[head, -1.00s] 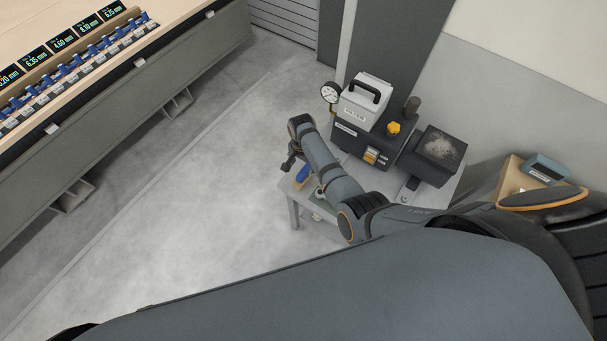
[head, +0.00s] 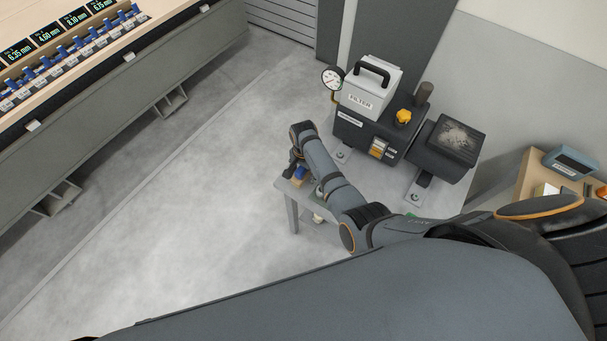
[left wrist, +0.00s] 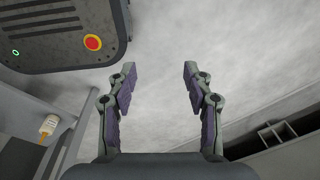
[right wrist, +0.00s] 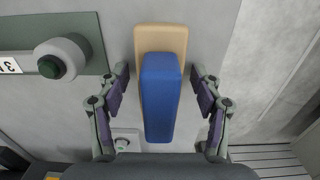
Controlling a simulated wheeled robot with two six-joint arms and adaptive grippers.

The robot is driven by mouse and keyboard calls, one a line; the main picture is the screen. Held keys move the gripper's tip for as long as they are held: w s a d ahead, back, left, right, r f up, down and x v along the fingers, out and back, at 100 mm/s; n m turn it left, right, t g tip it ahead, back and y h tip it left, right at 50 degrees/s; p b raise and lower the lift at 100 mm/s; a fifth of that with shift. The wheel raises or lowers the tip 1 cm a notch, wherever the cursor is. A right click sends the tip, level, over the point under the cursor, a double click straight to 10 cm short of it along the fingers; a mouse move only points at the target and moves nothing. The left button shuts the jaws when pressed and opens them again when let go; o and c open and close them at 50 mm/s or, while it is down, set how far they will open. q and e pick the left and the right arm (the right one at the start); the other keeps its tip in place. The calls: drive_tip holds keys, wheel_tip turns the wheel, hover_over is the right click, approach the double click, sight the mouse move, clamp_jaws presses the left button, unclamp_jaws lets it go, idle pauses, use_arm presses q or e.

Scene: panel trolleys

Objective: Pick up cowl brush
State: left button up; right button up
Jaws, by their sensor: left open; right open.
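The cowl brush, which I take to be the long blue block on a wider tan base, lies on the grey table (head: 437,203). In the right wrist view the brush (right wrist: 160,97) is upright in the picture, between my right fingers. My right gripper (right wrist: 157,84) is open, with a finger on each side of the brush and visible gaps. In the head view the brush (head: 300,174) is partly hidden by my right gripper (head: 292,166) at the table's left corner. My left gripper (left wrist: 160,72) is open and empty above bare floor.
A black machine with a grey filter box (head: 368,92), pressure gauge (head: 332,78) and yellow knob (head: 403,117) stands on the table. A green-capped round part (right wrist: 58,60) sits left of the brush. A long bench (head: 150,90) is at upper left. Open floor lies between.

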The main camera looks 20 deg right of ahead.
drive_tip(key=shift+r, duration=0.1)
clamp_jaws()
drive_tip(key=shift+r, duration=0.1)
drive_tip(key=shift+r, duration=0.3)
drive_tip(key=r, duration=0.3)
drive_tip(key=shift+s+d+p, duration=0.1)
drive_tip(key=shift+s+p, duration=0.1)
drive_tip(key=shift+p, duration=0.15)
drive_tip(key=s+d+r, duration=0.4)
drive_tip(key=s+r, duration=0.5)
drive_tip(key=s, duration=0.4)
drive_tip(key=shift+d+r, duration=0.1)
